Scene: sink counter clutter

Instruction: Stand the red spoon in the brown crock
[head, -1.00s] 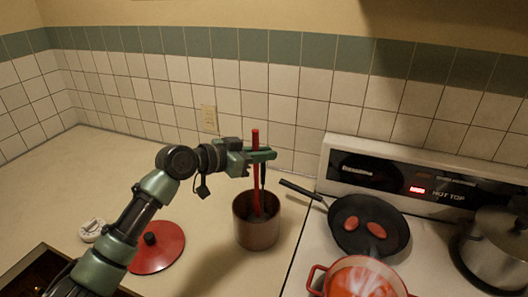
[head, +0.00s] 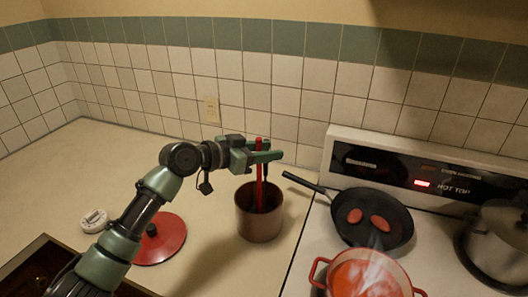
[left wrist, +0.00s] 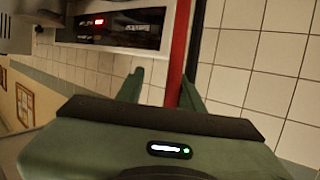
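The red spoon (head: 259,172) stands nearly upright in the brown crock (head: 259,222), its handle rising above the rim and its lower end hidden inside. A dark, thin utensil (head: 266,172) stands close beside it. My left gripper (head: 275,150) is above the crock with its fingers spread apart around the upper handle. In the left wrist view (left wrist: 162,92) the red handle (left wrist: 178,50) lies by the right finger, with a clear gap to the left finger. I cannot tell whether that finger touches it. My right gripper is out of view.
A red lid (head: 160,240) lies left of the crock, with a small white round item (head: 94,220) further left. On the stove at right are a black pan (head: 388,232), a red pot (head: 365,280) and a steel pot (head: 505,245). The tiled wall stands behind.

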